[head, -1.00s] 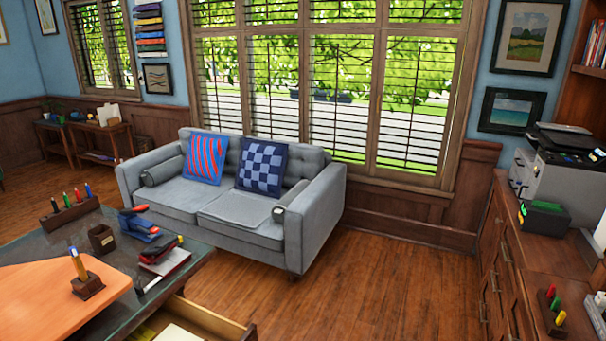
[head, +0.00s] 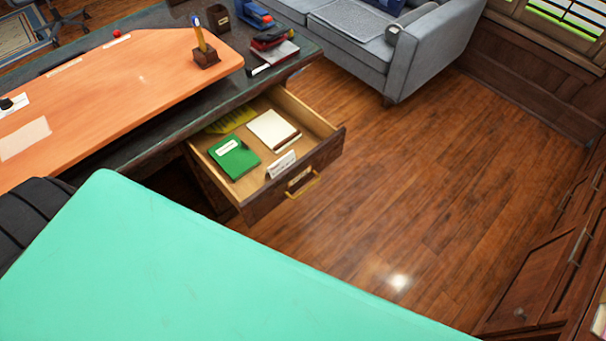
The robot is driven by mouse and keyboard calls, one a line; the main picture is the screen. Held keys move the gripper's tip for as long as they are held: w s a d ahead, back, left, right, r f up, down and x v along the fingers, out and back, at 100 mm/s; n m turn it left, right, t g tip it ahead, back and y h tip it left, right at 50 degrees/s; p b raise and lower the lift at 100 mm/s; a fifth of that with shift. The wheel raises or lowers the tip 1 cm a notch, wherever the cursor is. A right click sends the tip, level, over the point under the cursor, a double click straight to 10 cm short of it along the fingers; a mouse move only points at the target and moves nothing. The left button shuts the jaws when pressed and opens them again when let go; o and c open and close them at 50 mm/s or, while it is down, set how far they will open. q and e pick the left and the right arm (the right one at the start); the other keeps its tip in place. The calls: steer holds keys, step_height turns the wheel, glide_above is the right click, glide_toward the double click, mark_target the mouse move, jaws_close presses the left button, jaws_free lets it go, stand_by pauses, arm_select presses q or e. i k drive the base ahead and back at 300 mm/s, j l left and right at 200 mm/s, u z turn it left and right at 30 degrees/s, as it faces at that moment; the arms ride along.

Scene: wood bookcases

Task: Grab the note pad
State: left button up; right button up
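In the head view an open desk drawer (head: 322,158) sticks out from the dark desk. In it lie a white pad with a brown edge (head: 272,129), which looks like a note pad, and a green pad or booklet with a white label (head: 234,156). A small white card (head: 281,164) stands near the drawer front, and a yellow-green item (head: 230,120) lies at the back left. I cannot tell for sure which is the note pad. Neither of my grippers is in view.
The desk (head: 150,140) has an orange top mat (head: 110,85), a pen holder (head: 206,57), a stapler and a dark cup. A grey sofa (head: 400,60) stands behind. Wooden cabinets (head: 540,270) stand at right. The wood floor between is clear. A large turquoise surface fills the bottom left.

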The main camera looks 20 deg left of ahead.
mark_target(270, 128)
steer(key=i+j, duration=0.1)
steer(key=j, duration=0.6)
steer(key=i+j+z, duration=0.1)
steer(key=j, duration=0.55)
